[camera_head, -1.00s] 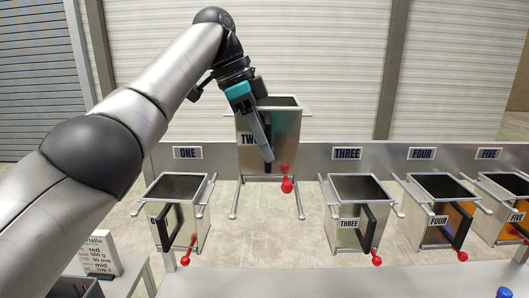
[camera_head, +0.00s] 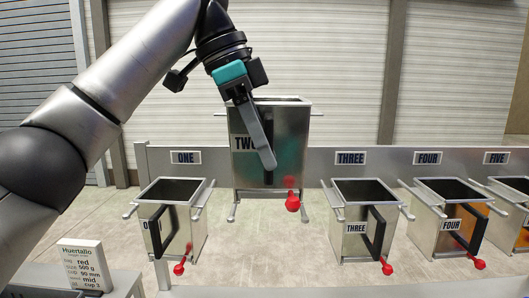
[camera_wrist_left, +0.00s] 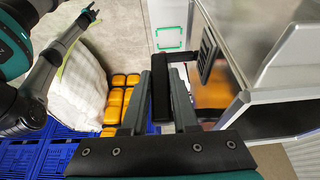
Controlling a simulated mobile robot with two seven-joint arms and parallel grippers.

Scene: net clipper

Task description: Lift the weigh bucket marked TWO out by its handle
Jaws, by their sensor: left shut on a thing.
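The weigh bucket marked TWO (camera_head: 243,178) is a metal box with side bars and a red knob (camera_head: 292,202) low on its front. It hangs upright in the head view, higher than the other buckets. My left gripper (camera_head: 266,158) is shut on its black handle (camera_wrist_left: 162,92). In the left wrist view the handle lies between the two fingers, and the bucket's metal wall (camera_wrist_left: 285,85) fills the right.
Bucket ONE (camera_head: 190,235) stands left below; buckets THREE (camera_head: 350,225) and FOUR (camera_head: 435,222) stand to the right on the rack, before a grey rail (camera_head: 320,157). A printed card (camera_head: 83,264) stands lower left. Blue crates (camera_wrist_left: 50,150) with orange packs (camera_wrist_left: 112,100) show in the wrist view.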

